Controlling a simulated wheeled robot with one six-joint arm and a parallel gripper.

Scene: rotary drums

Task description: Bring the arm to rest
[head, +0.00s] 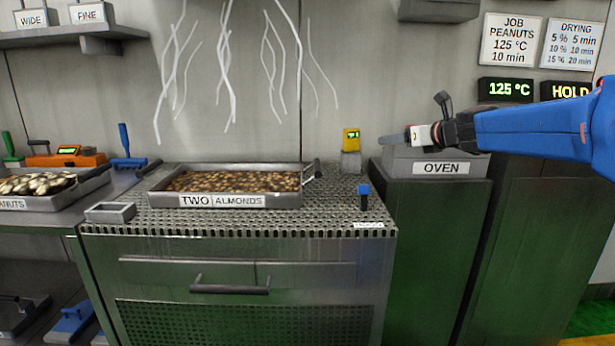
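My blue arm (535,128) reaches in from the right edge, roughly level. My gripper (400,136) is at its left end, in front of and a little above the grey box labelled OVEN (441,168). A grey piece shows at the gripper's tip. I cannot tell whether it is a finger or something held, nor whether the fingers are apart. No contact between the gripper and the oven box can be made out.
A tray of almonds (170,201) labelled TWO ALMONDS sits on the perforated bench top (330,215). A yellow device (351,140) and a blue-capped item (364,196) stand right of it. A nut tray (93,183) is at left. Steam-like white strands hang above.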

